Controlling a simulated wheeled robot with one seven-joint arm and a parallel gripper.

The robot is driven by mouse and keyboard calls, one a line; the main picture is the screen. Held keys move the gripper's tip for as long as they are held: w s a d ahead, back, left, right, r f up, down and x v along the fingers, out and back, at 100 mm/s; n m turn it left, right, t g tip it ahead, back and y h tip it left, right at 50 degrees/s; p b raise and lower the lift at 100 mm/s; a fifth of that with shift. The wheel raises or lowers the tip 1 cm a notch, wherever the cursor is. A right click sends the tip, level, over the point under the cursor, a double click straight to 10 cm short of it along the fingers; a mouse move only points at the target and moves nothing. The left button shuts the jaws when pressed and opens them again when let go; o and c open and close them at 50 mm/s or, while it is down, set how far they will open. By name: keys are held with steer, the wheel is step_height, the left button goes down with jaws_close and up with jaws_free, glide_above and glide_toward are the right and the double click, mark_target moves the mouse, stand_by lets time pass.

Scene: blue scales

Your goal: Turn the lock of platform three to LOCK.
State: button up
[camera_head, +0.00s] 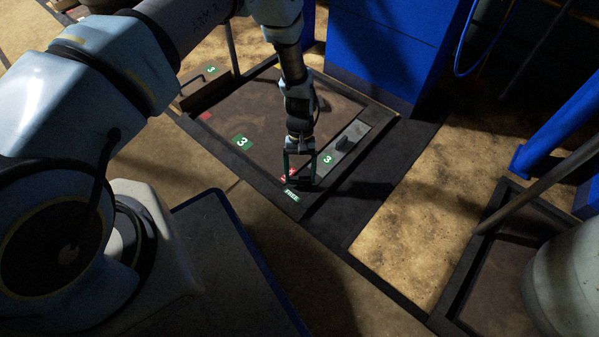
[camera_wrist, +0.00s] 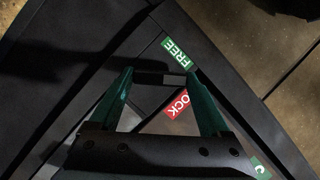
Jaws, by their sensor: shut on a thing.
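Platform three (camera_head: 270,108) is a brown plate in a dark frame, marked with green "3" labels. Its lock lies at the near corner, with a green FREE label (camera_head: 291,195) and a red LOCK label (camera_head: 287,175). Both labels also show in the wrist view, FREE (camera_wrist: 179,54) and LOCK (camera_wrist: 178,105). My gripper (camera_head: 300,180) points down over this corner. In the wrist view, its green fingers (camera_wrist: 158,76) are shut on the dark lock handle (camera_wrist: 152,79). My fingers hide part of the lock.
A blue cabinet (camera_head: 385,45) stands behind. Another dark-framed platform (camera_head: 490,290) bears a pale cylinder (camera_head: 568,275) at the right. Bare floor (camera_head: 425,215) lies between the two platforms.

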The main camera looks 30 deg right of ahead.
steer(key=m, duration=0.2)
steer(key=m+t+y+p, duration=0.1)
steer(key=m, duration=0.1)
steer(key=shift+d+m, duration=0.2)
steer(key=shift+m, duration=0.1)
steer(key=shift+m+t+y+p, duration=0.35)
steer(key=shift+m+t, duration=0.45)
steer(key=shift+m, duration=0.8)
steer(key=shift+d, duration=0.1)
steer(key=o, duration=1.2)
steer(key=s+p+v, duration=0.1)
steer(key=p+v, duration=0.2)
steer(key=v, duration=0.7)
steer(key=shift+w+d+r+p, duration=0.15)
steer(key=shift+w+r+p, duration=0.15)
steer(key=shift+w, duration=0.1)
